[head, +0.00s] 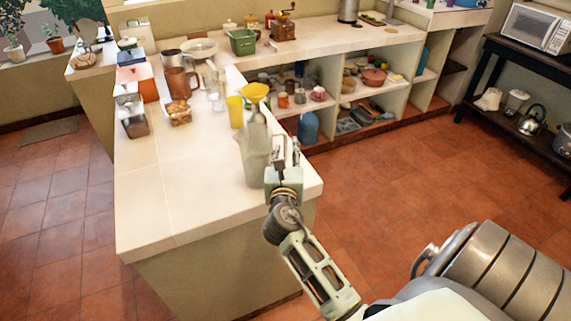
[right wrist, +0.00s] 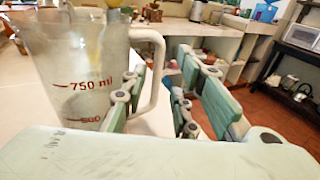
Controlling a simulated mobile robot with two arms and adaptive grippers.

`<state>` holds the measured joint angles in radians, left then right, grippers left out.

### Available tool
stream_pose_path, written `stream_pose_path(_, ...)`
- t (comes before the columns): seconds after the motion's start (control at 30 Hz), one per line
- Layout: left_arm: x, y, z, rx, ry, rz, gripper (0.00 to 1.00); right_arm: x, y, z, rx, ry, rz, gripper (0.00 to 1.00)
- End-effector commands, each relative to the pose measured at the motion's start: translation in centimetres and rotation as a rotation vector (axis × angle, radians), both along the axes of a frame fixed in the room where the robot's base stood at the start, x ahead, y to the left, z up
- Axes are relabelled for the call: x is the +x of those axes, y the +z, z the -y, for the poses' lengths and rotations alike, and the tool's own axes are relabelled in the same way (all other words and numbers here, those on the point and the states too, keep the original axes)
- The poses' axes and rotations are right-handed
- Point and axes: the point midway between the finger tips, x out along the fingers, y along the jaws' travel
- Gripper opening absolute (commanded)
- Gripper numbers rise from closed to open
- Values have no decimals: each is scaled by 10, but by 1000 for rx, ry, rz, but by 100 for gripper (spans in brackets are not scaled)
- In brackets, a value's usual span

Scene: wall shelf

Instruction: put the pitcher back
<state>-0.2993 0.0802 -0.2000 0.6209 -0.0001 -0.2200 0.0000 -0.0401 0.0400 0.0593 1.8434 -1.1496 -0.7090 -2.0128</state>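The pitcher (head: 255,163) is a clear measuring jug standing upright on the counter (head: 175,215) near its right front corner. In the right wrist view the pitcher (right wrist: 75,75) shows red 750 ml markings, with its handle (right wrist: 158,70) facing right. My right gripper (head: 283,152) is beside the pitcher on its handle side. In the right wrist view the fingers of this gripper (right wrist: 161,62) are apart, with the handle seen between them. I cannot tell whether they touch it. My left gripper is not in view.
A yellow cup (head: 235,112) and a yellow funnel (head: 254,91) are just behind the pitcher. Brown jug (head: 181,83), green basket (head: 242,42) and other kitchenware stand further back. Shelves (head: 338,94) under the back counter hold pots and bottles. The counter's front left is clear.

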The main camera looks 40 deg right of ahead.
Motion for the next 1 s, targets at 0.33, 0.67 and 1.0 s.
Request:
stream_pose_path(0.33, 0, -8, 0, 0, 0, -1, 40, -37, 2, -30, -1, -1, -1, 27)
stream_pose_path(0.67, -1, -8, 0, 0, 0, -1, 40, -38, 3, -32, -1, -1, 0, 27)
stream_pose_path(1.0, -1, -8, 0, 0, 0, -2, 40, -40, 1, -31, 24, -4, 10, 27)
